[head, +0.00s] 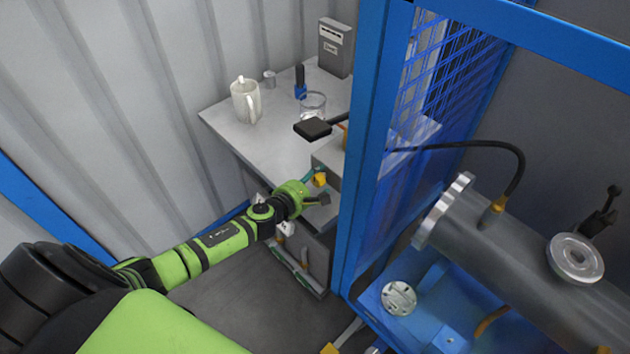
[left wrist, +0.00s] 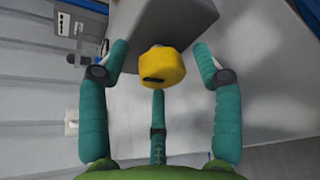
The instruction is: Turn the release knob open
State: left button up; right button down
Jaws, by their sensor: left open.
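The release knob looks to be the yellow knob (head: 320,180) on the front of a small grey box (head: 328,160) at the bench's right end. In the left wrist view the yellow knob (left wrist: 161,67) has a dark slot and sits on the grey box (left wrist: 165,22). My left gripper (head: 315,183) is at the knob. In the left wrist view its teal fingers (left wrist: 160,75) are spread open, two on the sides and one below, with the knob between their tips. Gaps show on both sides of the knob. My right gripper is not in view.
The grey bench (head: 260,135) holds a white jug (head: 246,100), a glass dish (head: 312,104), a black pad (head: 312,128) and a grey box unit (head: 336,47). A blue post (head: 366,150) stands close right of my gripper. Beyond it lies a flanged metal shell (head: 520,260).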

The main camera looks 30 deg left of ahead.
pick_arm(q)
jog(key=c, duration=1.1)
jog(key=shift+o, duration=0.2)
jog(key=shift+w+d+r, duration=0.1)
jog(key=shift+d, duration=0.15)
jog(key=o, duration=1.1)
jog(key=shift+c, duration=0.2)
jog(key=shift+s+a, duration=0.25)
jog(key=shift+s, duration=0.15)
jog(key=d+v, duration=0.1)
jog(key=v, duration=1)
jog(key=shift+a, duration=0.3)
jog(key=shift+r, duration=0.1)
